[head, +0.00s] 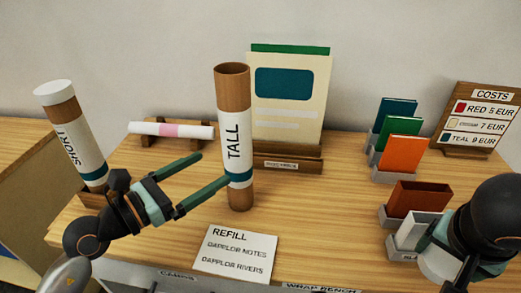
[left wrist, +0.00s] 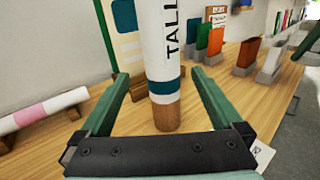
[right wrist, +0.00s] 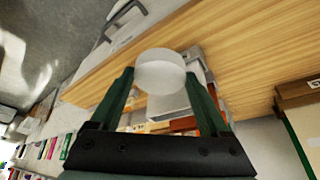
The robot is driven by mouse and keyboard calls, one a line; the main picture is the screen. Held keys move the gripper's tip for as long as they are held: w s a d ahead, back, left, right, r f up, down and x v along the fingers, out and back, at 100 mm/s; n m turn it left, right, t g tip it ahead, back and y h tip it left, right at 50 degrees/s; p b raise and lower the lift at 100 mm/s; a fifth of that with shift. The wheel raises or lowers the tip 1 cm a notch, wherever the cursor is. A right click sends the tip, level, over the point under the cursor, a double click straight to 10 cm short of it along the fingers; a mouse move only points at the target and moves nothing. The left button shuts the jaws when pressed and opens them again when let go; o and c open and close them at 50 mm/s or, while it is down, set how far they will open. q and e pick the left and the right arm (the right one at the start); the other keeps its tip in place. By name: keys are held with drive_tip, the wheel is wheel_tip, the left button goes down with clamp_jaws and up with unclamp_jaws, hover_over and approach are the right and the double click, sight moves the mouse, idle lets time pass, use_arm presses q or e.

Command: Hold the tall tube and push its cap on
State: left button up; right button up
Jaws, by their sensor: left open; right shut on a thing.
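The tall tube (head: 234,120) stands upright on the table, brown with a white TALL label and a teal band. Its top is open and bare. My left gripper (head: 212,170) is open, its fingers reaching toward the lower part of the tube; in the left wrist view the tube (left wrist: 166,85) shows between the fingertips, with gaps on both sides. My right gripper (right wrist: 160,88) is shut on a white round cap (right wrist: 160,70). In the head view my right arm is at the lower right edge, and the cap cannot be made out there.
The short tube (head: 70,130) with a white cap leans in a holder at left. A rolled paper (head: 172,130) lies on a rack behind. A notebook display (head: 290,95) stands behind the tall tube. A refill card (head: 236,254) lies in front. Booklets (head: 402,152) and bins stand at right.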

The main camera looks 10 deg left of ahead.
sight(225, 159)
use_arm(q)
drive_tip(key=p+x, duration=0.1)
drive_tip(key=x, duration=0.5)
use_arm(e)
drive_tip(key=shift+r, duration=0.65)
use_arm(q)
drive_tip(key=shift+d, duration=0.1)
drive_tip(key=shift+w+d+r, duration=0.15)
drive_tip(key=shift+w+d, duration=0.1)
drive_tip(key=shift+w, duration=0.1)
use_arm(e)
drive_tip(key=shift+r, duration=0.2)
use_arm(q)
drive_tip(key=p+x, duration=0.1)
drive_tip(key=x, duration=0.3)
drive_tip(key=shift+d, duration=0.25)
use_arm(e)
drive_tip(key=shift+r, duration=0.25)
use_arm(q)
drive_tip(key=c, duration=1.4)
